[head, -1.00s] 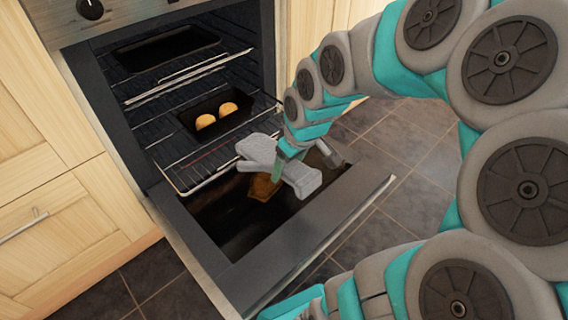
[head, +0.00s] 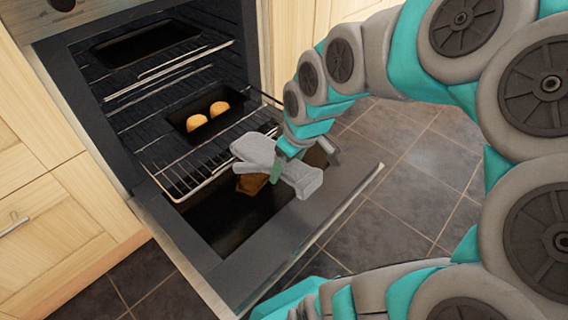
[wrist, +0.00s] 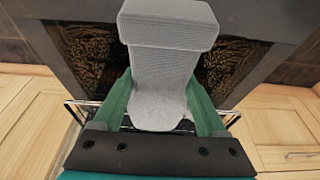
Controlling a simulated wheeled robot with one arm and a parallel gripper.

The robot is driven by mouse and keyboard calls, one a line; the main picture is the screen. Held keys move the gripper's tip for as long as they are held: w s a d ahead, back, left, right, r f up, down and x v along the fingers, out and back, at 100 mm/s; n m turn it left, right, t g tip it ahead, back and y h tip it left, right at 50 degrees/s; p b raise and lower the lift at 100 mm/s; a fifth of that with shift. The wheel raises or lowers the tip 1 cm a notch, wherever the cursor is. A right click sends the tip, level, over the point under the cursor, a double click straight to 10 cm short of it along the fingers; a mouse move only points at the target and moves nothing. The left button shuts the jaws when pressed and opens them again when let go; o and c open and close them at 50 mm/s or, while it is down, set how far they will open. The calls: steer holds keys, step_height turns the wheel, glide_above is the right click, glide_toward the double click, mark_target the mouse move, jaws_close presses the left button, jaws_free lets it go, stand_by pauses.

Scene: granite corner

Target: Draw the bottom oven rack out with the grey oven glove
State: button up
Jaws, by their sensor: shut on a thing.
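My gripper (head: 280,170) is shut on the grey oven glove (head: 254,151), which sticks out on both sides of the fingers. In the wrist view the glove (wrist: 165,90) lies between my green fingers (wrist: 158,85). The bottom oven rack (head: 190,172) is a wire rack, partly out over the lowered oven door. It carries a dark tin with two round golden buns (head: 208,115). The glove is at the rack's front edge. The exact contact is hidden by the glove and fingers. Rack wires show beside my gripper in the wrist view (wrist: 76,108).
The oven door (head: 335,200) hangs open beneath my gripper. A brown patch (head: 251,184) shows below the glove; I cannot tell what it is. A dark tray (head: 147,44) sits on a higher rack. Wooden cupboards (head: 60,215) flank the oven. Tiled floor (head: 400,180) is clear at right.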

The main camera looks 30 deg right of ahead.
mark_target(301, 172)
steer(key=shift+r, duration=0.15)
steer(key=shift+w+a+r+p, duration=0.15)
steer(key=shift+r+p, duration=0.3)
steer(key=shift+r, duration=0.4)
steer(key=shift+w+d+r+p, duration=0.1)
steer(key=shift+r+p, duration=0.35)
steer(key=shift+r, duration=0.35)
steer(key=s+b, duration=0.1)
steer(key=s+d+b, duration=0.1)
steer(key=s, duration=0.1)
steer(key=s+r+b, duration=0.1)
steer(key=s, duration=0.1)
steer(key=shift+s+d+b, duration=0.15)
steer(key=shift+d+b, duration=0.25)
steer(key=s+d+r+b, duration=0.1)
steer(key=s+r+b, duration=0.1)
steer(key=s, duration=0.4)
steer(key=shift+d+b, duration=0.3)
steer(key=shift+d, duration=0.1)
